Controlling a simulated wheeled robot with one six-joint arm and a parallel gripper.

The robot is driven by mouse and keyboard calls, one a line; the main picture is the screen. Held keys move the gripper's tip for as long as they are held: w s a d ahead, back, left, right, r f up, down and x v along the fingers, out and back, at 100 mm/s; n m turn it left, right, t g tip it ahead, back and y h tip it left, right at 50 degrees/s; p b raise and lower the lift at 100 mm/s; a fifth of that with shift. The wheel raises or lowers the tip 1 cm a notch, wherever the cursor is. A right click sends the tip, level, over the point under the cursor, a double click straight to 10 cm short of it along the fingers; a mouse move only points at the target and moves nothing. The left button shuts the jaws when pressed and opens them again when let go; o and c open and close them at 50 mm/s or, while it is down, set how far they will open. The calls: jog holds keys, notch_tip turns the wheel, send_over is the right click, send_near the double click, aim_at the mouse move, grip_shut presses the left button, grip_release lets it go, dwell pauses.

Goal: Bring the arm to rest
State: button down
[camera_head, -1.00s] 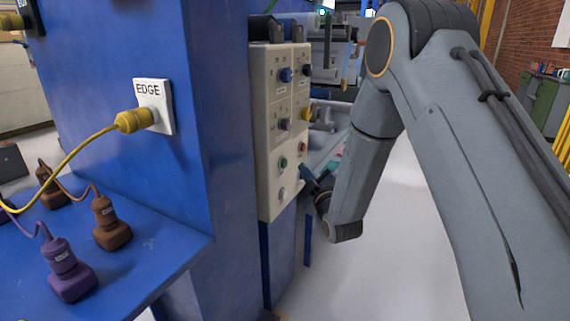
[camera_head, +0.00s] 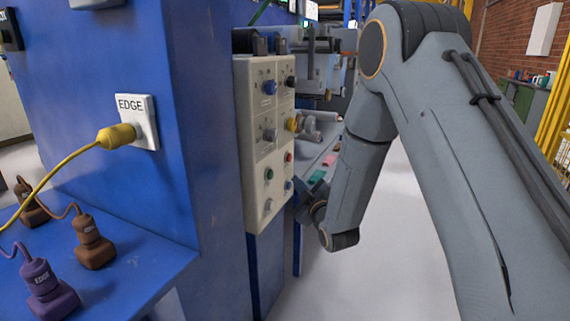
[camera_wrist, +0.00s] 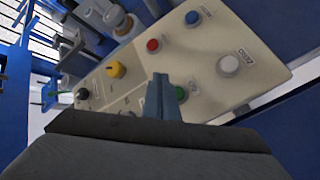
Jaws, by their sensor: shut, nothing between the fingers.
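My grey arm (camera_head: 430,120) reaches down from the upper right in the head view and bends toward the control panel. My gripper (camera_head: 303,205) is near the lower right edge of the cream control panel (camera_head: 258,150), partly hidden by my wrist. In the wrist view my gripper (camera_wrist: 167,85) is shut and empty, its blue-grey fingers in front of the panel face (camera_wrist: 195,65). They partly cover a green button (camera_wrist: 180,92). A red button (camera_wrist: 153,45), a blue one (camera_wrist: 193,17) and a white one (camera_wrist: 229,65) show around them. Whether the fingertips touch the panel I cannot tell.
A blue machine cabinet (camera_head: 205,120) stands left of the panel. A yellow plug (camera_head: 117,135) sits in a socket plate marked EDGE. Brown and purple plugs (camera_head: 42,285) stand on the blue ledge. Pale floor (camera_head: 380,270) beside my arm is clear.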

jog(key=s+d+r+m+g+h, duration=0.15)
jog(key=s+d+m+g, duration=0.35)
jog(key=s, duration=1)
jog(key=s+d+r+m+g+h, duration=0.1)
jog(key=s+d+m+g+h, duration=0.4)
jog(key=s, duration=0.9)
jog(key=s+d+r+m+g, duration=0.25)
jog(key=s+g, duration=0.45)
jog(key=s, duration=0.8)
jog(key=d+r+m+p, duration=0.1)
jog(key=d+r+p, duration=0.5)
jog(key=p, duration=0.9)
jog(key=d+h, duration=0.1)
jog(key=d, duration=0.2)
jog(key=shift+w+r+m, duration=0.25)
jog(key=shift+r+m, duration=0.1)
jog(key=shift+r, duration=0.05)
